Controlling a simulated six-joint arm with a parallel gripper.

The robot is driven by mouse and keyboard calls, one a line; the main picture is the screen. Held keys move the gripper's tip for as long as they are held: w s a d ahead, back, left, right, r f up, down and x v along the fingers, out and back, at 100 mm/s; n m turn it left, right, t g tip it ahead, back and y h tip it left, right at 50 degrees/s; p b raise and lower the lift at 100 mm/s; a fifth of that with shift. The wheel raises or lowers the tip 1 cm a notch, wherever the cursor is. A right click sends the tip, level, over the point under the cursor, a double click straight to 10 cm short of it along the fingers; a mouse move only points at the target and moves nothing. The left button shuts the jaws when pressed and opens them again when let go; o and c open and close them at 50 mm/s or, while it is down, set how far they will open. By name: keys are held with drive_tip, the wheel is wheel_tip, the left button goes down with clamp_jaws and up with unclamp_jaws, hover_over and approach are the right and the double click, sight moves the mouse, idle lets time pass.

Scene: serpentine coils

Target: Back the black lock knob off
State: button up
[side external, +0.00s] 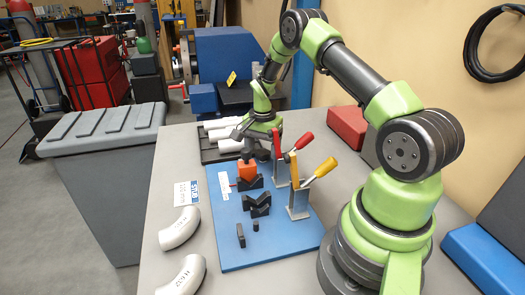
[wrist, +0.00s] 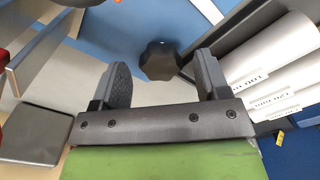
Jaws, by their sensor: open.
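The black lock knob (wrist: 160,60) shows in the wrist view as a dark, lobed round shape against blue. It lies in line with the gap between my two fingers. My gripper (wrist: 162,72) is open, one finger on each side of that gap, with no finger visibly touching the knob. In the side view my gripper (side external: 252,140) is low over the far part of the blue plate (side external: 240,248), just above and behind an orange block (side external: 256,172). I cannot make out the knob clearly there.
Two toggle clamps with a red handle (side external: 304,141) and a yellow handle (side external: 325,167) stand close right of my gripper. Black V-blocks (side external: 257,206) sit nearer on the plate. White pipes (wrist: 275,60) lie beside it. Curved pipe elbows (side external: 180,228) lie at the table's left.

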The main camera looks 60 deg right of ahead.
drive_tip(key=shift+f, duration=0.6)
drive_tip(key=c, duration=0.9)
drive_tip(key=shift+c, duration=0.2)
drive_tip(key=shift+n, duration=0.4)
drive_tip(key=shift+s+n, duration=0.15)
drive_tip(key=shift+n, duration=2.45)
